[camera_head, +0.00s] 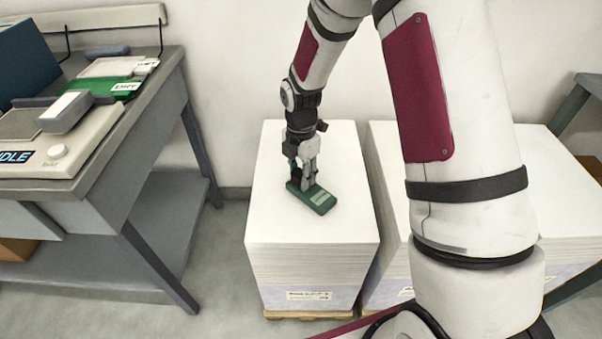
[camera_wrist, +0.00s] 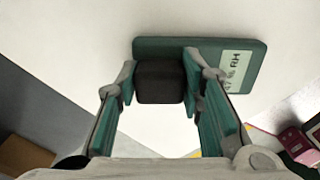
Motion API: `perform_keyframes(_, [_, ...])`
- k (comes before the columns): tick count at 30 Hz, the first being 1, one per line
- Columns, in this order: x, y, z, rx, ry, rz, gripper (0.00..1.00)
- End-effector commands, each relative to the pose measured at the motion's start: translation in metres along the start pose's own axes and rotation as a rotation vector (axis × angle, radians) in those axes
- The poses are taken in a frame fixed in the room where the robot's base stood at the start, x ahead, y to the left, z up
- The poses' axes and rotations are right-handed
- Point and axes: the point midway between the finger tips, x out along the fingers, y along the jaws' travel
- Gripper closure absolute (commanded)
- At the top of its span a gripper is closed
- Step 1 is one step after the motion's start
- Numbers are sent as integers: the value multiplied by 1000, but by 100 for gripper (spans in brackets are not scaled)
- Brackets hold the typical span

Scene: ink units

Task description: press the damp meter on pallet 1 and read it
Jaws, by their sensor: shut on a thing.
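The damp meter (camera_head: 320,198) is a flat green block lying on the top sheet of the left paper stack (camera_head: 275,150). In the wrist view the damp meter (camera_wrist: 240,48) carries a dark block-shaped grip (camera_wrist: 160,84) and a pale display. The display shows "% RH" with a number in front, sideways and too small to read surely; its last digit looks like 7. My gripper (camera_head: 303,184) points down onto the meter. In the wrist view my gripper (camera_wrist: 160,88) has its fingers on both sides of the dark grip, shut on it.
A grey workbench (camera_head: 150,120) stands at left with a device showing "IDLE" (camera_head: 15,156) and a green tray (camera_head: 105,87). A second paper stack (camera_head: 388,150) stands close by on the right, partly behind my arm. A wooden pallet (camera_head: 308,313) lies under the left stack.

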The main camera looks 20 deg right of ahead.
Motion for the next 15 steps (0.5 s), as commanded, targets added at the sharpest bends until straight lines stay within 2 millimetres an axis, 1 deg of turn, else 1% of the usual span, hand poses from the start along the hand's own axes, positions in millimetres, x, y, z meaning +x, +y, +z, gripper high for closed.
perform_keyframes(7, [-1,-1,0,1,1,-2,100])
perform_keyframes(15, [-21,-1,0,1,0,0,100])
